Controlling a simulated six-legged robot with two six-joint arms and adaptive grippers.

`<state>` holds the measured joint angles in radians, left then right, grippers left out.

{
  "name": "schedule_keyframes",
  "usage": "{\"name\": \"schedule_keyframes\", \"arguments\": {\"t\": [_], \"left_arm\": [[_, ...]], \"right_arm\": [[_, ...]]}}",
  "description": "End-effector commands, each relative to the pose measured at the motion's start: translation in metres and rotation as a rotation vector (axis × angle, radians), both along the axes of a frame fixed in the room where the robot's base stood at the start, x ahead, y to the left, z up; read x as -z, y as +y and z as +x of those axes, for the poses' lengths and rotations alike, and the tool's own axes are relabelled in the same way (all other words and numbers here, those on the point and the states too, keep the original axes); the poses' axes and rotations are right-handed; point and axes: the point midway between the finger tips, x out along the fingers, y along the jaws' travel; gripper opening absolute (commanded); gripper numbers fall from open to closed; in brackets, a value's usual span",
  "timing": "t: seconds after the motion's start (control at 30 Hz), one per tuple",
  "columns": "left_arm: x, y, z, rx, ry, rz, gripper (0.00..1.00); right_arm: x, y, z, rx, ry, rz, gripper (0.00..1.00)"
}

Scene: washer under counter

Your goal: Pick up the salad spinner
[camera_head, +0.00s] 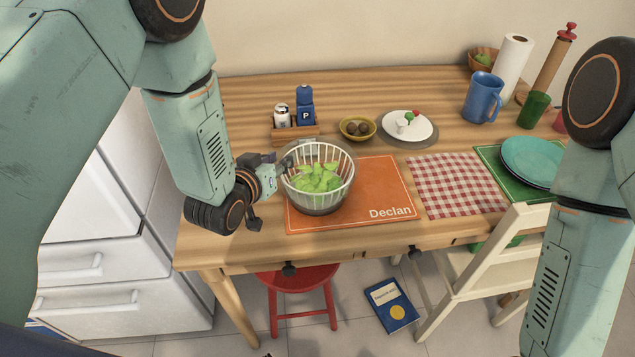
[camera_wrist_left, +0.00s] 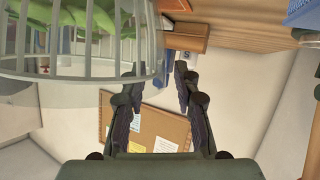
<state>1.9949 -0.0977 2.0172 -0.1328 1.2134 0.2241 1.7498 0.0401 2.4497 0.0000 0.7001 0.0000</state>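The salad spinner (camera_head: 317,200), a clear bowl with a white slatted basket of green leaves, stands upright on an orange placemat (camera_head: 385,185). My left gripper (camera_head: 277,170) is at the spinner's left side, close to its rim. In the left wrist view, the spinner (camera_wrist_left: 75,65) fills the upper left, and the fingers of my left gripper (camera_wrist_left: 157,78) are spread with a gap between them. One finger overlaps the spinner's edge there; I cannot tell whether they touch. My right arm comes in at the right, but its gripper is out of view.
A wooden caddy (camera_head: 295,134) with shakers stands behind the spinner. An olive bowl (camera_head: 347,135), a white plate (camera_head: 418,132) and a blue mug (camera_head: 482,98) are farther right. A red stool (camera_head: 302,285) and a pale chair (camera_head: 480,265) stand at the table's front.

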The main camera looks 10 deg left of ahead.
Motion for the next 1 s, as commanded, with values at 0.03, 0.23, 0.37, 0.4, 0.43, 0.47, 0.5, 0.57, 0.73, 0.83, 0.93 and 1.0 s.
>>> {"name": "schedule_keyframes", "arguments": {"t": [0.03,0.23,0.37,0.4,0.43,0.47,0.5,0.57,0.73,0.83,0.93,1.0], "left_arm": [[0.0000,0.0003,0.0001,-0.001,0.000,0.000,0.28],[0.0002,0.0005,-0.0003,-0.001,0.001,0.001,0.11],[0.0005,0.0006,-0.0007,-0.001,0.002,0.001,0.00],[0.0008,0.0006,-0.0008,0.000,0.003,0.001,0.00],[0.0010,0.0007,-0.0008,0.000,0.003,0.001,0.00],[0.0012,0.0007,-0.0010,0.000,0.003,0.001,0.00],[0.0013,0.0006,-0.0011,0.000,0.004,0.001,0.00],[0.0017,0.0006,-0.0013,-0.001,0.005,0.001,0.00],[0.0024,0.0007,-0.0020,-0.001,0.007,0.002,0.00],[0.0028,0.0007,-0.0023,0.000,0.008,0.002,0.00],[0.0031,0.0004,-0.0026,0.001,0.010,0.002,0.00],[0.0034,0.0002,-0.0028,0.001,0.010,0.002,0.00]], "right_arm": [[-0.0001,0.0000,-0.0001,0.000,0.000,0.000,0.46],[-0.0002,0.0000,-0.0001,0.000,0.000,0.000,0.46],[-0.0001,0.0000,-0.0001,0.000,0.000,0.000,0.46],[-0.0001,0.0000,0.0000,0.000,0.000,0.000,0.46],[-0.0001,0.0000,0.0000,0.000,0.000,0.000,0.46],[-0.0001,0.0000,0.0000,0.000,0.000,0.000,0.46],[-0.0001,0.0000,0.0000,0.000,0.000,0.000,0.46],[-0.0001,0.0000,0.0000,0.000,0.000,0.000,0.46],[0.0000,0.0000,0.0000,0.000,0.000,0.000,0.46],[0.0000,0.0000,0.0000,0.000,0.000,0.000,0.46],[0.0000,0.0000,0.0000,0.000,0.000,0.000,0.46],[0.0000,0.0000,0.0000,0.000,0.000,0.000,0.46]]}}
